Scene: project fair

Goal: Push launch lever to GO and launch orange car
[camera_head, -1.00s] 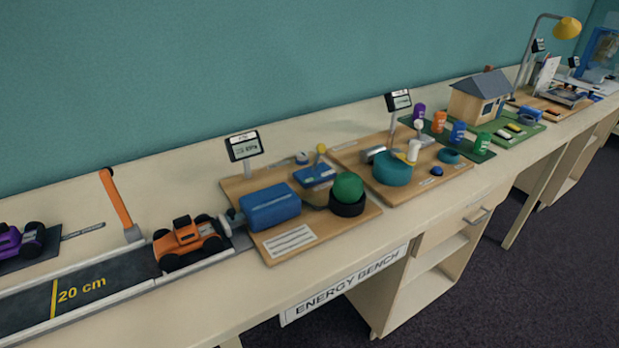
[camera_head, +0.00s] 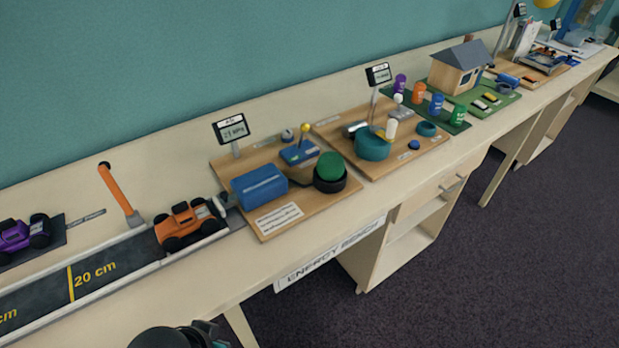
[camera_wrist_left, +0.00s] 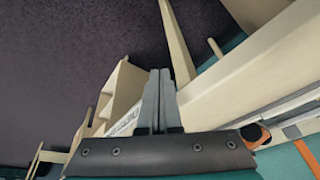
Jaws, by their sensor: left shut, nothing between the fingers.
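The orange car (camera_head: 184,225) sits at the right end of the dark track (camera_head: 110,272), close to a light grey fitting at the track's end. The orange launch lever (camera_head: 117,190) stands on a grey base behind the track, left of the car, with its top tilted left. No GO mark is readable. Dark parts of my arm (camera_head: 175,338) show at the bottom edge in the head view, apart from the car and lever. In the left wrist view my left gripper (camera_wrist_left: 159,72) is shut and empty, and the lever (camera_wrist_left: 305,150) shows at the right edge. My right gripper is not in view.
A purple car (camera_head: 22,234) stands at the left. Right of the track is a wooden board (camera_head: 335,193) with a blue box (camera_head: 258,186), a green ball and a small display (camera_head: 231,129). More exhibits continue right.

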